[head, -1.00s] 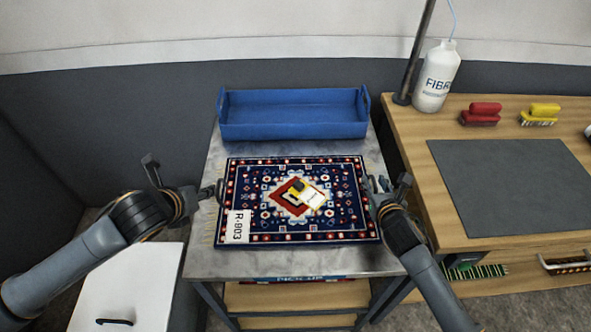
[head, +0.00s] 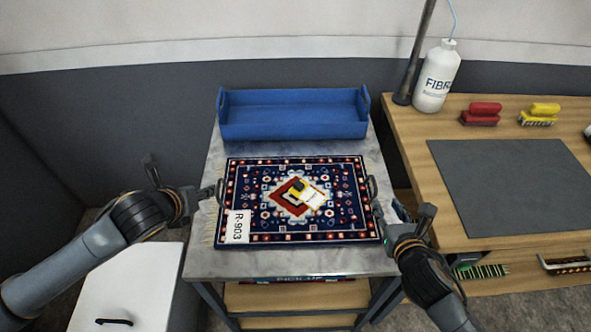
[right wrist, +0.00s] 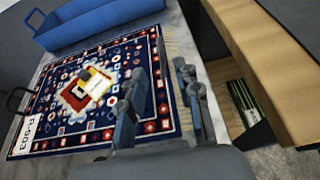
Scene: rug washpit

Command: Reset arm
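A dark blue and red patterned rug (head: 260,210) labelled R-903 lies flat on the grey metal table top, with a dark handle at each side. My right gripper (head: 403,213) is open and empty, just right of and below the right handle (head: 373,190).
A yellow-and-white tag (head: 312,196) lies on the rug's middle. A blue tray (head: 293,131) stands behind it. The wooden bench at right holds a white bottle (head: 437,80), a red brush (head: 481,113), a yellow brush (head: 540,113) and a grey mat (head: 510,185).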

